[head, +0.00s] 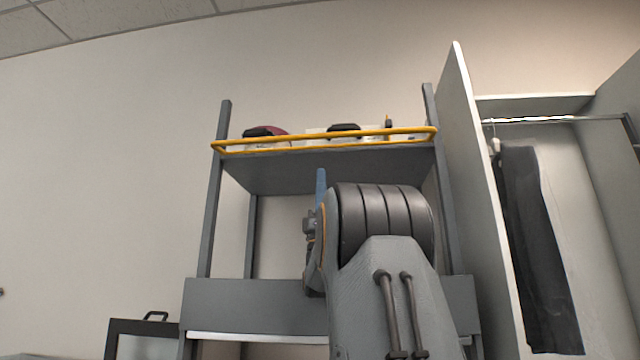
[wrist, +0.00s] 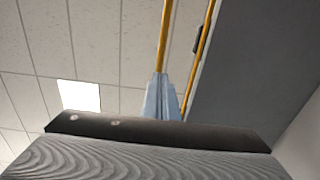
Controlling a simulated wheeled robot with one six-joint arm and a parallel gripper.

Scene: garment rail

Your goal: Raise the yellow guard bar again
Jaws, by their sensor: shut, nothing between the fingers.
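The yellow guard bar (head: 325,142) is a long narrow loop with two rails, running along the front edge of the upper shelf between the two posts. In the wrist view its rail (wrist: 165,35) runs upward beyond my fingertips. My gripper (head: 321,174) is below the shelf front in the head view, its blue fingers pointing up. The fingers also show in the wrist view (wrist: 160,78), closed together and empty. The fingertips line up with the rail there, but I cannot tell whether they touch it. My arm hides part of the rack below.
The upper shelf (head: 290,172) holds several small items, including a dark red and black one (head: 265,132) and a black one (head: 344,130). A tall panel (head: 470,170) stands right of the rack, beside hanging dark trousers (head: 540,250). The wall left is clear.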

